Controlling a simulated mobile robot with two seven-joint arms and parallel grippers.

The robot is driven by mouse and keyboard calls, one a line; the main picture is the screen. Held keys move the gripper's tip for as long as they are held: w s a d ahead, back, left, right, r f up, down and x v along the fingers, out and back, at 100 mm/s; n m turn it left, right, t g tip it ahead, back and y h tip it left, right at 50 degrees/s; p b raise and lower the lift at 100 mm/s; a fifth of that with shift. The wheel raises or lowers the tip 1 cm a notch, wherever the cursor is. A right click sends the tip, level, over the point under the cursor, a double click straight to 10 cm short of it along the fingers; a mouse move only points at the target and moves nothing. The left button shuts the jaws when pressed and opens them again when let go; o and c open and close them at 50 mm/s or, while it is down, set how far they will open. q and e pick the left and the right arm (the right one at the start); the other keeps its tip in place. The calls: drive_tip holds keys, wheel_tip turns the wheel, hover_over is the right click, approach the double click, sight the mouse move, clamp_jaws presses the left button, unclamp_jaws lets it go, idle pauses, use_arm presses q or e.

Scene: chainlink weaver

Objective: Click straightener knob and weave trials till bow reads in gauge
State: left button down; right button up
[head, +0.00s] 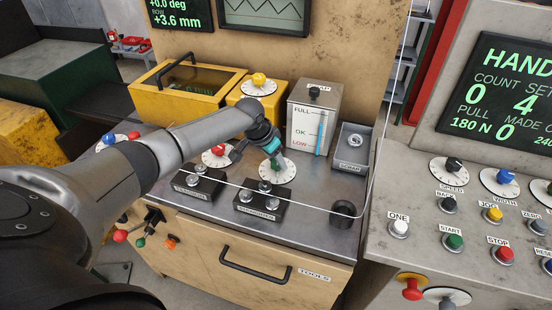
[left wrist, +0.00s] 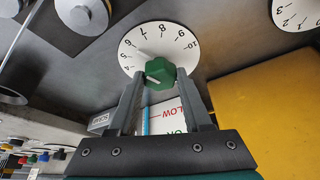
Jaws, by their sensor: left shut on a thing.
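A green knob (left wrist: 160,72) sits on a white numbered dial (left wrist: 140,48); the dial also shows in the head view (head: 287,175). My left gripper (head: 270,158) reaches down over this dial from the left. In the left wrist view its two fingers (left wrist: 160,85) are shut on the green knob. Two black roller blocks stand in front of it, a left one (head: 198,185) and a right one (head: 262,210) with a label too small to read surely. The bow readout (head: 178,16) shows +3.6 mm. My right gripper is not in view.
A yellow box (head: 150,77) with a dark window and handle stands behind, beside a yellow-knobbed dial (head: 258,86). A soap gauge (head: 302,128) stands right of the gripper. A thin wire crosses the bench towards a black ring (head: 343,212). A button console (head: 405,265) stands at right.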

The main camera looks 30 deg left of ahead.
use_arm(q)
drive_tip(key=shift+c, duration=1.7)
unclamp_jaws()
drive_tip(key=p+v, duration=0.2)
drive_tip(key=v, duration=1.3)
drive_tip(key=shift+s, duration=0.15)
